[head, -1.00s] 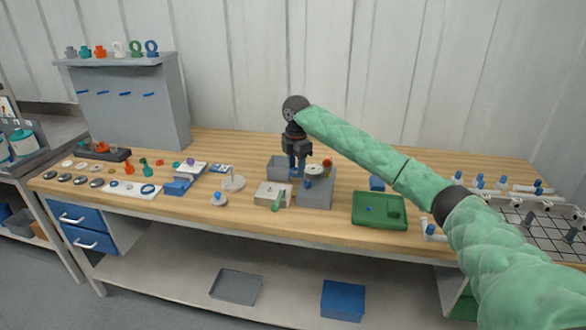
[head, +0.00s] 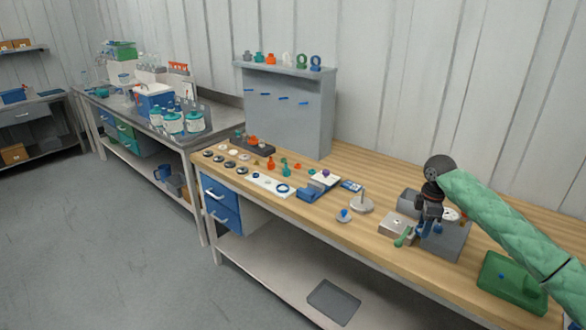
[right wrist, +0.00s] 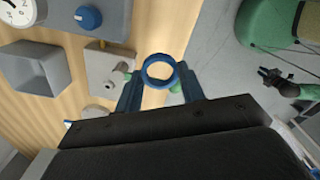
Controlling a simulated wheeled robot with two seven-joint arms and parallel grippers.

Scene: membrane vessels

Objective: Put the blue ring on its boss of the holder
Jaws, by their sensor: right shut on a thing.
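My right gripper (head: 428,230) is above the bench, in front of a grey block (head: 447,242). In the right wrist view its two blue fingers (right wrist: 159,88) are shut on a blue ring (right wrist: 158,70), which sits between the fingertips with its opening facing the camera. The ring is hard to make out in the head view. Beside the block, a pale plate (head: 396,227) with a green handle lies on the bench. I cannot tell for sure which piece is the holder, nor see its boss. A dark gripper, seemingly my left (right wrist: 284,82), shows in the right wrist view, its jaws unclear.
A grey open bin (right wrist: 38,72) and a blue knob (right wrist: 88,17) are near the gripper. A green tray (head: 512,284) lies to the right. A white strip (head: 267,184) carries another blue ring (head: 283,188). A grey panel (head: 288,110) stands at the back.

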